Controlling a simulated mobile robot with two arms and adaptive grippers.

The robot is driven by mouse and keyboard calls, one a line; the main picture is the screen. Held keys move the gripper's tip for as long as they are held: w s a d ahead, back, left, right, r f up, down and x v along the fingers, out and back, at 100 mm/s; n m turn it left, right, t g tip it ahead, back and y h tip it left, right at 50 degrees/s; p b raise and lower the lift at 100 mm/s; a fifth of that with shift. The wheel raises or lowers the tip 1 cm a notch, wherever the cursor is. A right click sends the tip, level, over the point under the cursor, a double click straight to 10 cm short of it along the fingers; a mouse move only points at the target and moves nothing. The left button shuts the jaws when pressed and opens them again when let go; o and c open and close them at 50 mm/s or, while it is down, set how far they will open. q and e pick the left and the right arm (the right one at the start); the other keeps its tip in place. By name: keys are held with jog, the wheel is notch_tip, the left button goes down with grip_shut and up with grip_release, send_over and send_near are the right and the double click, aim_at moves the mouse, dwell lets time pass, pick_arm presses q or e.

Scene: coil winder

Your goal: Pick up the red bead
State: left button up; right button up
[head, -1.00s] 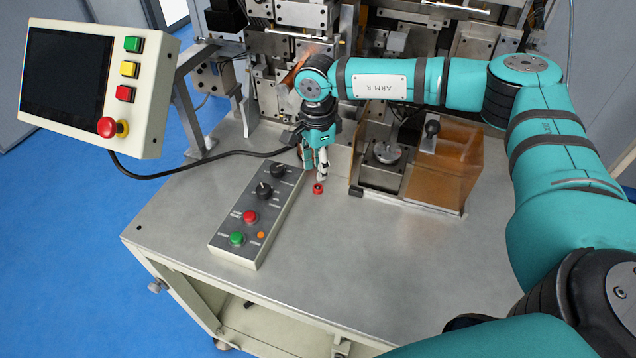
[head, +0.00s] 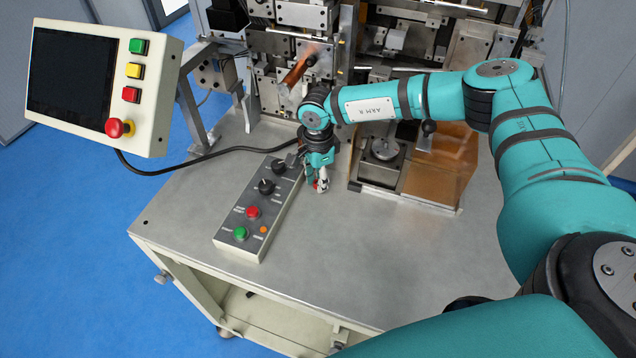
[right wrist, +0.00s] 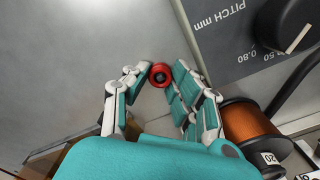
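The red bead (right wrist: 160,75) is a small ring with a dark centre. In the right wrist view it sits between the two fingertips of my right gripper (right wrist: 162,70), with little or no gap on either side. I cannot tell whether both fingers press on it. In the head view my right gripper (head: 320,183) points down at the grey table top, just right of the control box, and mostly hides the bead; only a bit of red shows. The bead appears to be at table level. My left gripper is not in view.
The control box (head: 257,213) with knobs and buttons lies close left of the gripper. An amber guard (head: 440,170) stands to the right, and the winder's machinery rises behind. A copper spool (right wrist: 255,130) shows in the wrist view. The table front is clear.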

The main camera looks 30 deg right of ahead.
jog(key=shift+r, duration=0.2)
jog(key=shift+w+r+b, duration=0.1)
jog(key=shift+r+b, duration=0.15)
jog(key=shift+b, duration=0.2)
notch_tip(320, 180, up, 2)
jog(key=shift+r+b, duration=0.1)
jog(key=shift+b, duration=0.65)
jog(key=s+a+b, duration=0.1)
jog(key=s+a, duration=0.1)
jog(key=s, duration=0.2)
jog(key=s+a+r+b, duration=0.1)
jog(key=s+a+b, duration=0.1)
jog(key=s+a, duration=0.1)
jog(key=s+a+b, duration=0.2)
jog(key=s+a, duration=0.1)
jog(key=s, duration=0.2)
jog(key=shift+s+a+r, duration=0.1)
jog(key=shift+s+r, duration=0.2)
jog(key=shift+s+a+r+b, duration=0.2)
jog(key=shift+s+a+b, duration=0.1)
jog(key=shift+s, duration=0.15)
